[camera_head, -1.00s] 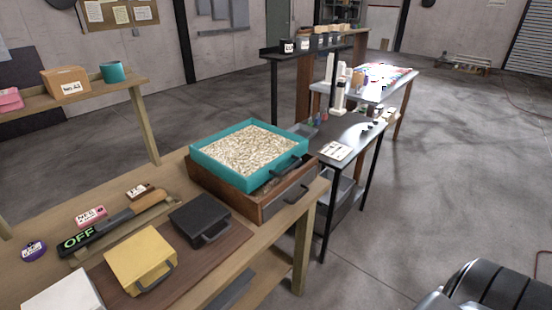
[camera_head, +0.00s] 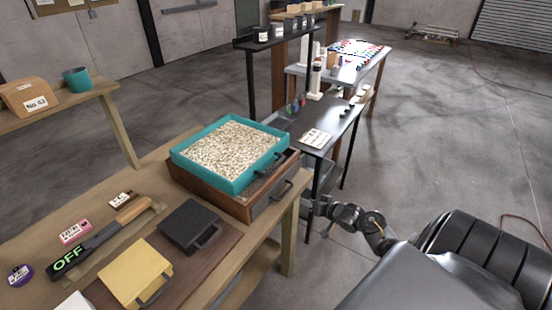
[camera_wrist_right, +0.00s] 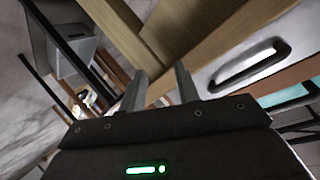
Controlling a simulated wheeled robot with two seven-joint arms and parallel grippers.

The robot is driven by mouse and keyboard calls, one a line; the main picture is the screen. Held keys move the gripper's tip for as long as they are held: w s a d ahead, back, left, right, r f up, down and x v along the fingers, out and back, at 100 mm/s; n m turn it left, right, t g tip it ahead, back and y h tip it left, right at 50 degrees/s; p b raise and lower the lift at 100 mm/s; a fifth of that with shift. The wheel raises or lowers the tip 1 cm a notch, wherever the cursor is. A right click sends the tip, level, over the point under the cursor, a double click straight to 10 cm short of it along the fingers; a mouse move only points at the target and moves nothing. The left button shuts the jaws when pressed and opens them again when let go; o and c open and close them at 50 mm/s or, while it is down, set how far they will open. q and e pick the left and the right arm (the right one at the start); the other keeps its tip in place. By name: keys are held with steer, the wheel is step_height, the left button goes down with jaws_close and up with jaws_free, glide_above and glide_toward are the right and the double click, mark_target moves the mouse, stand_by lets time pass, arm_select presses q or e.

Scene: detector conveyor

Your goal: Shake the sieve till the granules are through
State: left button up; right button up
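The sieve is a teal square frame (camera_head: 177,158) filled with pale granules (camera_head: 228,150). It sits on top of a wooden box (camera_head: 205,192) at the workbench's right end, with a dark handle on its right side. The box's grey front with a dark handle (camera_wrist_right: 250,66) and a strip of the teal frame (camera_wrist_right: 290,97) show in the right wrist view. My right gripper (camera_head: 311,208) is beside the bench's right edge, below and right of the sieve, apart from it. In the wrist view its two fingers (camera_wrist_right: 161,80) are spread and empty. My left gripper is out of view.
On the workbench (camera_head: 150,172) lie a black handled block (camera_head: 188,225), a yellow handled block (camera_head: 135,270) and a bar reading OFF (camera_head: 70,260). A dark side table (camera_head: 335,120) stands behind the sieve. Open floor lies to the right.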

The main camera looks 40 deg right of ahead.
step_height(320, 180, up, 15)
steer(key=w+m+t+y, duration=0.2)
steer(key=m+y, duration=0.2)
steer(key=m, duration=0.4)
glide_toward(276, 164)
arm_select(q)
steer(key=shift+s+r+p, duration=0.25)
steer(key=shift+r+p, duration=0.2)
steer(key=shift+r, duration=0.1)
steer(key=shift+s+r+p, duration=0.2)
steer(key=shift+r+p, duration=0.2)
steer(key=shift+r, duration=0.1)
arm_select(e)
steer(key=x, duration=1)
steer(key=shift+w+f, duration=0.15)
steer(key=shift+f, duration=0.25)
jaws_close()
